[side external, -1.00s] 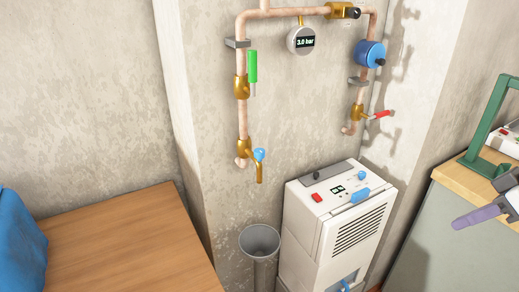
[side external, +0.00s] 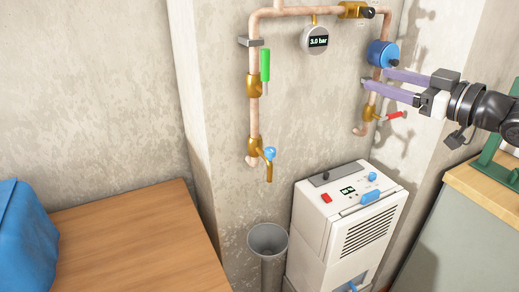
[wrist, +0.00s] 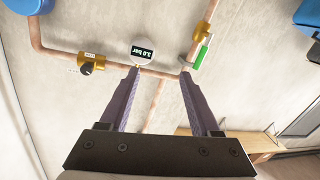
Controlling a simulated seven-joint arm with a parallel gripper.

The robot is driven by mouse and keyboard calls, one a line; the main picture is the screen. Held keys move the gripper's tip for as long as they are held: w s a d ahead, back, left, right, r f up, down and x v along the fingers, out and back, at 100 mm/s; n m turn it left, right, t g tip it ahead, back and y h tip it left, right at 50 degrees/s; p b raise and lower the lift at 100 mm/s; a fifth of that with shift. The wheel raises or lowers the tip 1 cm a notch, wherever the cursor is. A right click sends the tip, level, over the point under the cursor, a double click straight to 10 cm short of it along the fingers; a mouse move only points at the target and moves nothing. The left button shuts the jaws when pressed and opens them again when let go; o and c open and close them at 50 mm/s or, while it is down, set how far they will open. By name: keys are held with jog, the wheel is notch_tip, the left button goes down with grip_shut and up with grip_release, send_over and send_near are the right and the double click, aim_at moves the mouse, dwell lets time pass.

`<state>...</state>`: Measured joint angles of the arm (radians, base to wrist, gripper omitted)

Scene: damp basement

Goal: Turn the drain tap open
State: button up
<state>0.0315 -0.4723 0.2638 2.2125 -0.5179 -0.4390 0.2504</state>
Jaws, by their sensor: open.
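A brass tap with a blue handle (side external: 269,154) and a downturned spout ends the left copper pipe, above a grey drain funnel (side external: 268,240). I take it as the drain tap; no label is readable. Its handle setting cannot be told. My gripper (side external: 376,79) is open and empty, to the upper right of this tap, and in the side view overlaps the right pipe between the blue canister and the red-handled valve. Contact there cannot be told. In the wrist view its two purple fingers (wrist: 160,73) are apart, with pipe visible between them. The tap is not identifiable there.
A green-handled valve (side external: 265,65), a 3.0 bar gauge (side external: 317,40), a blue canister (side external: 382,54) and a red-handled valve (side external: 395,116) are on the pipes. A white dehumidifier (side external: 320,210) stands below. A wooden table (side external: 125,245) is at left. Wall space around the tap is clear.

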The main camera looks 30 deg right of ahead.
aim_at(270, 152)
jog(key=w+a+f+n+g+y, duration=0.2)
jog(key=w+a+f+n+y, duration=0.3)
jog(key=w+a+f+y, duration=0.3)
notch_tip(270, 152, down, 13)
jog(key=g+y, duration=0.2)
jog(key=x, duration=1.4)
jog(key=shift+w+m, duration=0.2)
jog(key=shift+m, duration=0.1)
grip_shut()
